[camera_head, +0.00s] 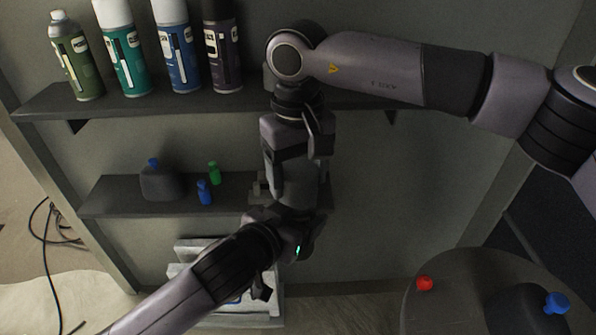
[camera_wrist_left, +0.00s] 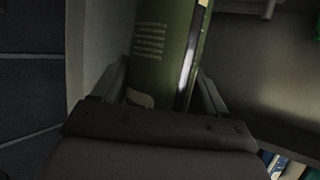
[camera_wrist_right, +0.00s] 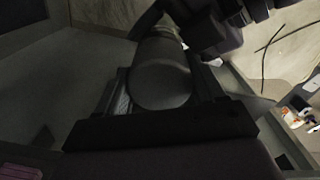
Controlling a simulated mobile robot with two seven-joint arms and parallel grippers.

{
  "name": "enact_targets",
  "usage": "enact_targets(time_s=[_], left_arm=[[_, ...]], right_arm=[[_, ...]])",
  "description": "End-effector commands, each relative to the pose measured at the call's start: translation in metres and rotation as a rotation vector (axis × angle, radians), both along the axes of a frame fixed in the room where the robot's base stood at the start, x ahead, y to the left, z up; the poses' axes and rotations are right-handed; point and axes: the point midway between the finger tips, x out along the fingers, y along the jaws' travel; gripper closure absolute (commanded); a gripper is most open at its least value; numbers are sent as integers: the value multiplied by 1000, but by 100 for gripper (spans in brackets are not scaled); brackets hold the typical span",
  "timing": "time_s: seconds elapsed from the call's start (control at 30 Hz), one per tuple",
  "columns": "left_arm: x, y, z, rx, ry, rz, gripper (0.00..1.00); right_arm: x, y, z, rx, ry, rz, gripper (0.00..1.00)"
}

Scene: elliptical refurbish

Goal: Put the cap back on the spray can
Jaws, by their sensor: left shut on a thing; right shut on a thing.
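My left gripper (camera_wrist_left: 163,85) is shut on a dark green spray can (camera_wrist_left: 165,45) with pale printing, seen in the left wrist view. My right gripper (camera_wrist_right: 163,88) is shut on a dark grey, round-ended cap (camera_wrist_right: 160,78). A bit of greenish surface shows just beyond the cap in the right wrist view, so cap and can look close together. I cannot tell whether the cap is seated. In the head view my right gripper (camera_head: 290,165) points down and meets the left wrist in the middle; the arms hide the held can and cap.
An upper shelf (camera_head: 50,104) holds several spray cans at the left, including a green one (camera_head: 76,62). A lower shelf (camera_head: 115,203) holds a grey container (camera_head: 160,184) and small blue and green bottles. A round table (camera_head: 450,265) stands at lower right with red and blue-topped things.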

Motion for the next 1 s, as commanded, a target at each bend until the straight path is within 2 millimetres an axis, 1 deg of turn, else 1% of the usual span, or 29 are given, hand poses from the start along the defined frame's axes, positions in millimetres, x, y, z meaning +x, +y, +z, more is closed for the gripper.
enact_targets(time_s=[0.03, 1.0], left_arm=[[1, -2, 6, -9, -14, -4, 69], [2, -3, 12, -15, -28, -4, 69]], right_arm=[[-1, -1, -4, -5, 3, 0, 56], [-1, -1, -18, -9, 6, 1, 56]])
